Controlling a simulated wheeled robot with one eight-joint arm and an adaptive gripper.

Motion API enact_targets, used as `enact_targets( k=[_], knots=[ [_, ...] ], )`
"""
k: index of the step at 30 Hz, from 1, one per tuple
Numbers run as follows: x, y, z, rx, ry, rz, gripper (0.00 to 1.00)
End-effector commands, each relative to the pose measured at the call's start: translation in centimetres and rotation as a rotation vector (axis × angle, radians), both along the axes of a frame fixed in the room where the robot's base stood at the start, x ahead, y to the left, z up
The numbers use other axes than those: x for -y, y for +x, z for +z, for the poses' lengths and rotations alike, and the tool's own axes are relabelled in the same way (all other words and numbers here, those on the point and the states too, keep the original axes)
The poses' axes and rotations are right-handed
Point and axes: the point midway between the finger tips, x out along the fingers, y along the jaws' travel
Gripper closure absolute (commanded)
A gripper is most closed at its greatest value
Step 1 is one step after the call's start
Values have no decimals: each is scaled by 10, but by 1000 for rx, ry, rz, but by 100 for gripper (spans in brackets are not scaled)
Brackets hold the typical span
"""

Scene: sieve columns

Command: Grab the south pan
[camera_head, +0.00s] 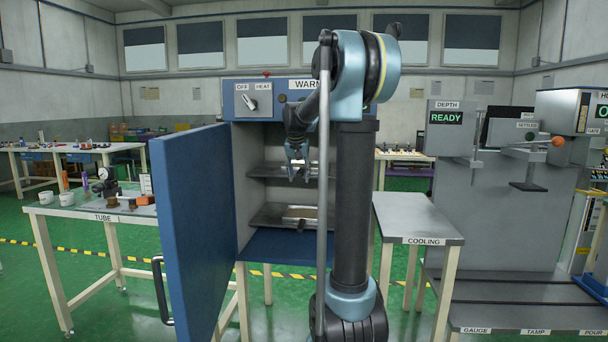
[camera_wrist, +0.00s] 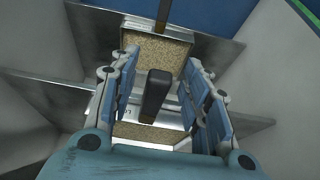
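Two metal pans with speckled, grainy contents show in the wrist view: one pan (camera_wrist: 158,48) at the top and another (camera_wrist: 150,132) lower, partly hidden by my gripper. A dark handle (camera_wrist: 155,95) stands out toward the camera between my fingers, with gaps on both sides; it seems to belong to the lower-pictured pan. In the head view one pan (camera_head: 301,212) lies on the cabinet's lower shelf. My gripper (camera_head: 298,172) is open at the upper shelf; its fingers also show in the wrist view (camera_wrist: 160,92). I cannot tell which pan is the south one.
The warming cabinet (camera_head: 268,104) stands open, its blue door (camera_head: 195,230) swung out left. Its shelves (camera_head: 270,214) and side walls surround the gripper closely.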

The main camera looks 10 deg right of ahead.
Motion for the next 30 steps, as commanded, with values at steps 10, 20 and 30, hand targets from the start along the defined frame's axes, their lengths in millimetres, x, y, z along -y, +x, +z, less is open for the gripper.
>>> enact_targets(
  k=[10, 20, 30],
  knots=[
    [0, 0, 1, 1, 0, 0, 100],
    [-2, -6, 3, 1, -1, 1, 100],
    [-20, -61, 2, 0, 0, 2, 100]
  ],
)
